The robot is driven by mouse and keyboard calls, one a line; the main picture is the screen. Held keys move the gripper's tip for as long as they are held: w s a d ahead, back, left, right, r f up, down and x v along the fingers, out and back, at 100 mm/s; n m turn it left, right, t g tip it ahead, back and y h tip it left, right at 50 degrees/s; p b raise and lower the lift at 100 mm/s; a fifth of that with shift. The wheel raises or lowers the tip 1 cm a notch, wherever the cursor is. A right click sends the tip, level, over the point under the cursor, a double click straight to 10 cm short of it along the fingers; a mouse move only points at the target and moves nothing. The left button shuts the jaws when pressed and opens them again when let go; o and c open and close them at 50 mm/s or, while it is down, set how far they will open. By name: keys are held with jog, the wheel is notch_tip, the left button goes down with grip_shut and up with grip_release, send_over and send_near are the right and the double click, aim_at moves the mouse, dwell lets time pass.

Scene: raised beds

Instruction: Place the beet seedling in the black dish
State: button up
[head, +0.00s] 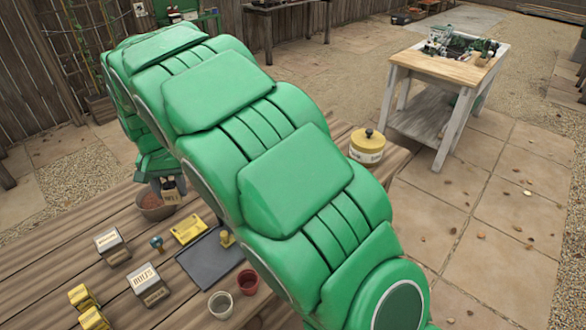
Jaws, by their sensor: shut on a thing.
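My gripper (160,182) is at the far left end of my green arm, pointing down over the wooden table. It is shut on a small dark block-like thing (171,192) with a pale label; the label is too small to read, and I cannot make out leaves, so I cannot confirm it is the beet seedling. Just below and left of it sits a round brownish bowl (152,211), partly hidden by the gripper. A flat dark tray (208,266) lies nearer, beside my arm. I cannot tell a distinct black dish; my arm hides much of the table.
A yellow-lidded jar (367,152) stands beyond my arm. A side table (440,68) is farther back.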

jog(key=w+d+m, duration=0.2)
jog(key=w+d, duration=0.2)
jog(key=d, duration=0.8)
jog(key=w+d+m, duration=0.3)
jog(key=w+d, duration=0.1)
jog(key=d, duration=0.9)
jog(key=w+d+m, duration=0.3)
jog(key=w+d, duration=0.1)
jog(key=d, duration=0.8)
jog(key=shift+w+d, duration=0.15)
jog(key=shift+w, duration=0.15)
jog(key=s+d+m, duration=0.1)
jog(key=d+m, duration=0.2)
jog(key=d, duration=0.9)
jog(key=w+f, duration=0.4)
jog(key=w+d+f, duration=0.1)
jog(key=w+f, duration=0.3)
jog(key=f, duration=0.1)
jog(key=w+f, duration=0.4)
jog(key=shift+w+d+f, duration=0.2)
jog(key=shift+d+f, duration=0.05)
jog(key=shift+w+d+f, duration=0.1)
jog(key=shift+w+f, duration=0.45)
jog(key=shift+f, duration=0.2)
jog(key=shift+w+f, duration=0.1)
jog(key=shift+f, duration=1.45)
